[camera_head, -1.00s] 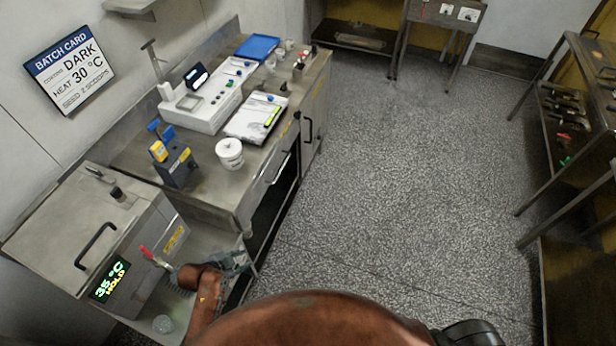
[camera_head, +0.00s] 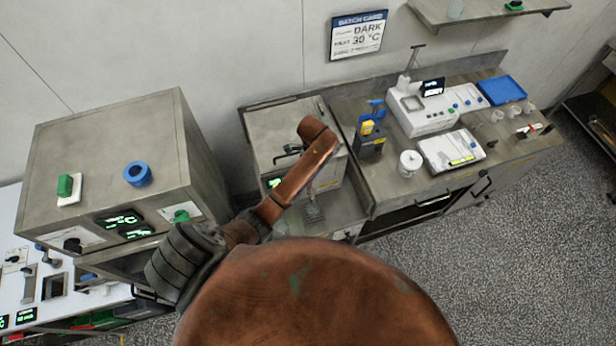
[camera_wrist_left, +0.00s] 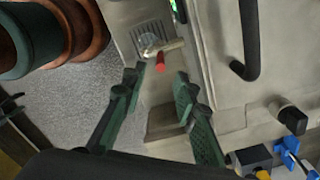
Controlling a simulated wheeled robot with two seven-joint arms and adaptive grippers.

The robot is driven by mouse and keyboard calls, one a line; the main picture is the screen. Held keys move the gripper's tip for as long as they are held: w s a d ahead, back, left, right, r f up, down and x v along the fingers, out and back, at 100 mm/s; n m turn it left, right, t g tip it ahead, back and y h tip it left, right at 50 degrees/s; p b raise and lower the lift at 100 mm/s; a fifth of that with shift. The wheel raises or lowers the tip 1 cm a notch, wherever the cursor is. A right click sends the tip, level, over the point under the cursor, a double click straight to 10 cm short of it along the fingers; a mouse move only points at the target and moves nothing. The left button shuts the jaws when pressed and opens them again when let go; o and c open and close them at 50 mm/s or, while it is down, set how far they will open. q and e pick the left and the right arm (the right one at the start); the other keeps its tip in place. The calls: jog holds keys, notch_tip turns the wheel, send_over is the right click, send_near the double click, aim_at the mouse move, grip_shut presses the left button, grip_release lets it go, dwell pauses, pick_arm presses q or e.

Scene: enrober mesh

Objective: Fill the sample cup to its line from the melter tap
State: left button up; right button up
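The melter (camera_head: 280,125) is a grey steel box against the wall, with a green display (camera_head: 275,183) partly hidden by my copper arm. In the left wrist view, the tap's red handle (camera_wrist_left: 161,62) lies just beyond and between the fingertips of my left gripper (camera_wrist_left: 160,80). The gripper is open, with nothing between its green fingers. The clear sample cup (camera_wrist_left: 150,44) stands on the slotted drip grate (camera_wrist_left: 146,32), near the tap. I cannot make out its line or any contents. In the head view, the left gripper is hidden, and the right gripper is not in view.
A large steel cabinet (camera_head: 110,150) with displays stands at the left. The bench at the right holds a blue-yellow device (camera_head: 369,138), a white tub (camera_head: 410,162), a scale (camera_head: 452,150), a white instrument (camera_head: 432,108) and a blue tray (camera_head: 501,91). A batch card (camera_head: 358,34) hangs above.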

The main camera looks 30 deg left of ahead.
aim_at(311, 186)
pick_arm(q)
jog(key=shift+a+f+p, duration=0.1)
jog(key=shift+f+p, duration=0.5)
jog(key=shift+f, duration=3.2)
jog(key=shift+c, duration=0.7)
grip_shut()
